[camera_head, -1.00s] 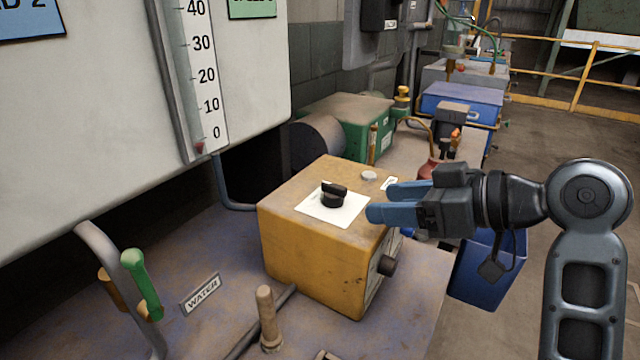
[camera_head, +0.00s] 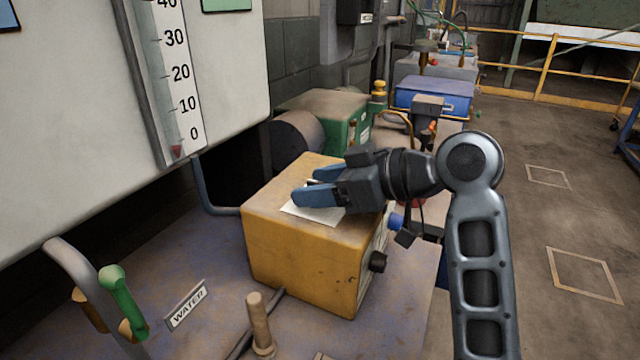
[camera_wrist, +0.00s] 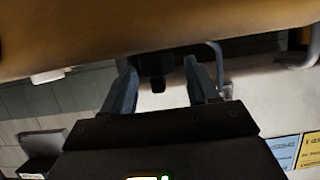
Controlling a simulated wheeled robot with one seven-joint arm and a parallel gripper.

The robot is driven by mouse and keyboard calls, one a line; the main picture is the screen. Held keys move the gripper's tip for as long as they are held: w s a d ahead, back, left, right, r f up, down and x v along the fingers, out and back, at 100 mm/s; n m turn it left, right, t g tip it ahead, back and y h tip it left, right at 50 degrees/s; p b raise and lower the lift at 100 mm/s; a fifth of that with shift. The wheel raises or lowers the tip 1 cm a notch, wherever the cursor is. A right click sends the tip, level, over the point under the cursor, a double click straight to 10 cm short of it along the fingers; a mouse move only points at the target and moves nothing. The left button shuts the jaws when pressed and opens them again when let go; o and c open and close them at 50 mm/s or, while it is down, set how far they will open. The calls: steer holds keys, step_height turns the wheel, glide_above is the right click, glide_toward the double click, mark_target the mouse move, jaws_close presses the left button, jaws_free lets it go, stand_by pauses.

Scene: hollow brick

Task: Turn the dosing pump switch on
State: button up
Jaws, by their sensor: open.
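The yellow dosing pump box (camera_head: 300,255) stands on the bench, with a white plate (camera_head: 318,213) on its top. My gripper (camera_head: 308,186) is open over that plate, its blue fingers pointing left. The black switch knob is mostly hidden by my fingers in the head view. In the wrist view the dark knob (camera_wrist: 155,72) shows between my two open fingers (camera_wrist: 160,82), below the yellow box surface in the picture. I cannot tell whether the fingers touch it.
A black side knob (camera_head: 377,261) sticks out of the box's right face. A green-handled lever (camera_head: 122,300), a WATER label (camera_head: 187,306) and a wooden-coloured peg (camera_head: 260,325) are at the front left. The white gauge panel (camera_head: 85,110) overhangs the left. Open floor lies to the right.

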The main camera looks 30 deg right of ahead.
steer(key=c, duration=1)
steer(key=shift+o, duration=0.2)
steer(key=shift+m+h+p, duration=0.4)
steer(key=m+t+h+p, duration=0.1)
steer(key=m+h+p, duration=0.1)
steer(key=m+h, duration=0.1)
steer(key=shift+a+r+t, duration=0.1)
steer(key=shift+r+t, duration=0.1)
steer(key=shift+t, duration=0.2)
steer(key=m+h+p, duration=0.4)
steer(key=m+h, duration=0.1)
steer(key=h, duration=0.1)
steer(key=shift+t+h, duration=0.3)
steer(key=m+g+h, duration=0.1)
steer(key=m+h, duration=0.3)
steer(key=shift+w+f+m+g+h, duration=0.1)
steer(key=shift+f+m+g+h, duration=0.1)
steer(key=shift+m+g+h, duration=0.2)
steer(key=m+g+h+b, duration=0.1)
steer(key=m+g+h, duration=0.2)
steer(key=m, duration=0.1)
steer(key=shift+g+h, duration=0.3)
steer(key=shift+m, duration=0.3)
